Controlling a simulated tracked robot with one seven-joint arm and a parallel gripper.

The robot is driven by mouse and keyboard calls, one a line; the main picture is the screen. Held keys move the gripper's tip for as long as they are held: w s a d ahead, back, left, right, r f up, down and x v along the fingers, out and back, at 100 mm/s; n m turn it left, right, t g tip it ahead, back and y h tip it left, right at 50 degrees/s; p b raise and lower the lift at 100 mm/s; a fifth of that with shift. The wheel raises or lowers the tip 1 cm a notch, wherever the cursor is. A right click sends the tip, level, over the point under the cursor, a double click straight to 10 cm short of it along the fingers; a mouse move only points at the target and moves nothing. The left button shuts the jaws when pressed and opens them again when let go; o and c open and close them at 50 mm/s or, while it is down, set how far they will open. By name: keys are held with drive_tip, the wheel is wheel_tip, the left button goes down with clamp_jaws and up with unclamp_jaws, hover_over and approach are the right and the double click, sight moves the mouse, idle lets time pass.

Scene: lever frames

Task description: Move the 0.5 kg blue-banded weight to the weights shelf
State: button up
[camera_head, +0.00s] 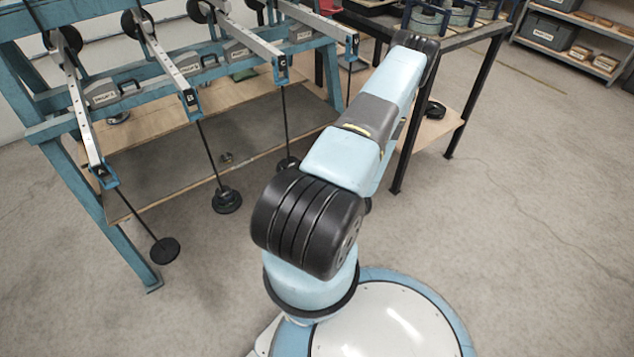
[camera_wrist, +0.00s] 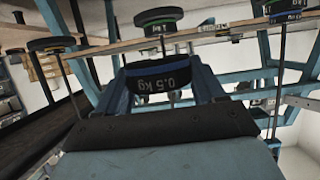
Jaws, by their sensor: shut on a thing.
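The 0.5 kg weight (camera_wrist: 163,84) is a black disc with a blue band, and its label shows in the wrist view. My gripper (camera_wrist: 160,76) is shut on it, with one finger on each side. I cannot tell for sure which surface is the weights shelf.
Blue lever frames (camera_head: 95,95) stand at left, with weights on hanging rods (camera_head: 165,250). The black-framed bench (camera_head: 455,42) carries round items on top and has a low wooden shelf (camera_head: 440,130). A storage rack (camera_head: 575,40) stands at the far right. The floor between is clear.

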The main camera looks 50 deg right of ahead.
drive_tip(key=shift+s+a, duration=0.2)
drive_tip(key=shift+s, duration=0.6)
drive_tip(key=shift+s+a, duration=0.15)
drive_tip(key=shift+s, duration=0.6)
